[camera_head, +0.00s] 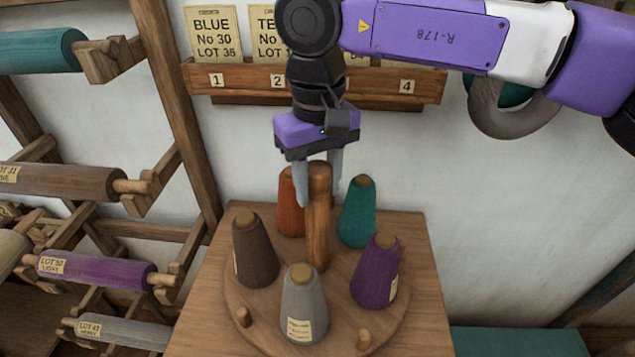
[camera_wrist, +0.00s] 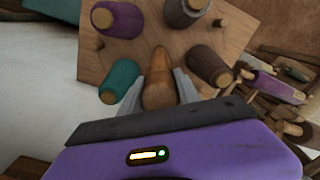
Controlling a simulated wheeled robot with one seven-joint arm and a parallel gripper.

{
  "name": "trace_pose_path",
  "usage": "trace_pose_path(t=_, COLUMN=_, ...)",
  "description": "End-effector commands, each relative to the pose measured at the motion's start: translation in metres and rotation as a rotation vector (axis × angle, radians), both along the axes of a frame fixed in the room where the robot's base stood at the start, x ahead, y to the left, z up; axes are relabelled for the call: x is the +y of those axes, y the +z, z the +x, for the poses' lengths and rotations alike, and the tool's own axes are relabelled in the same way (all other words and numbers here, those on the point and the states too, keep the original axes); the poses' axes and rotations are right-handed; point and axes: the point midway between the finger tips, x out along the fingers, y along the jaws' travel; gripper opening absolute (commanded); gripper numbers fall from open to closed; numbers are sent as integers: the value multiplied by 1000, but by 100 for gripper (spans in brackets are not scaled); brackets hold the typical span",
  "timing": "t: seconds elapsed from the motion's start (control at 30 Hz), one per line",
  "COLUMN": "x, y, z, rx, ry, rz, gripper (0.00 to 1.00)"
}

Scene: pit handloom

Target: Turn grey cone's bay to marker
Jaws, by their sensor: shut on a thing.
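The grey cone (camera_head: 303,305) stands upright at the front of a round wooden turntable (camera_head: 258,315), its pale label facing forward; it also shows at the top of the wrist view (camera_wrist: 187,14). A wooden post (camera_head: 318,225) rises from the turntable's middle. My gripper (camera_head: 320,180) is shut on the post's upper end, with one finger on each side, as the wrist view (camera_wrist: 158,88) also shows. Two short wooden pegs stand at the front, one left (camera_head: 243,317) and one right (camera_head: 364,340) of the grey cone. I cannot tell which thing is the marker.
Brown (camera_head: 254,250), orange (camera_head: 290,205), teal (camera_head: 357,212) and purple (camera_head: 376,272) cones stand around the post. The turntable sits on a wooden stand (camera_head: 420,310). A card rack (camera_head: 430,88) hangs behind on the wall. A rack with yarn rolls (camera_head: 95,270) is at left.

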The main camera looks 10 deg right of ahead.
Motion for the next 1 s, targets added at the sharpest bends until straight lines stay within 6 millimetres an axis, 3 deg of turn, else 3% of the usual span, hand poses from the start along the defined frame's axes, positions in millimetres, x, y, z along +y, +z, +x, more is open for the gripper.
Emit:
trace_pose_path(t=0.9, x=0, y=0, z=0, rx=-1, ry=93, rz=1, gripper=0)
trace_pose_path(t=0.93, x=0, y=0, z=0, rx=-1, ry=92, rz=1, gripper=44)
trace_pose_path(t=1.0, x=0, y=0, z=0, rx=-1, ry=92, rz=1, gripper=58)
